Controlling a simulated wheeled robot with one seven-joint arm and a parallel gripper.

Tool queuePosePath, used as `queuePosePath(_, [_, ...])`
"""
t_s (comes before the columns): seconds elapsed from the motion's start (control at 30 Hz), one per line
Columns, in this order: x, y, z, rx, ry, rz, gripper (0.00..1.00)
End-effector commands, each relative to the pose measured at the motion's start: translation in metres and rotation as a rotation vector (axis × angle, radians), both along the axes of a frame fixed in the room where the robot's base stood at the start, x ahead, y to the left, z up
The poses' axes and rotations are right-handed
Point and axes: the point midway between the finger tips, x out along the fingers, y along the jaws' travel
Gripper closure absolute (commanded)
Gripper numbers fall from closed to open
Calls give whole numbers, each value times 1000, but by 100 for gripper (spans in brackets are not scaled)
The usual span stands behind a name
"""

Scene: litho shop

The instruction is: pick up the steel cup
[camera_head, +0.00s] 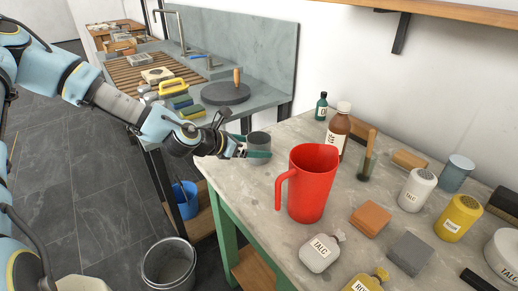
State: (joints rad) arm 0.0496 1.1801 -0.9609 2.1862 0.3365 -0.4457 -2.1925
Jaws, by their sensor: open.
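The steel cup (259,142) is a small grey open-topped cup, upright on the left edge area of the stone-topped table. My gripper (257,148) reaches in from the left at the cup's height. Its jaws are open, with one teal finger across the near side of the cup and the other toward its far side, mostly hidden. I cannot tell whether either finger touches the cup. The near finger covers part of the cup's wall.
A red jug (311,185) stands just right of the cup. A brown bottle (339,126) and a small green bottle (321,106) stand behind. Talc containers, blocks and a grey-blue tin (457,174) crowd the right. A sink bench (262,98) lies beyond; a metal bin (168,264) is below.

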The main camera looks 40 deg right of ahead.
Motion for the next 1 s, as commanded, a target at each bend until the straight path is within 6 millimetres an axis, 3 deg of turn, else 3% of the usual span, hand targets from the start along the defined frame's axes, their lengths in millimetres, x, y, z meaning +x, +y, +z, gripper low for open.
queuePosePath(0.4, [0,-43,-21,1,0,-1,0])
queuePosePath(0.7, [0,-45,-25,1,0,0,0])
queuePosePath(1.0, [0,-45,-25,1,0,0,34])
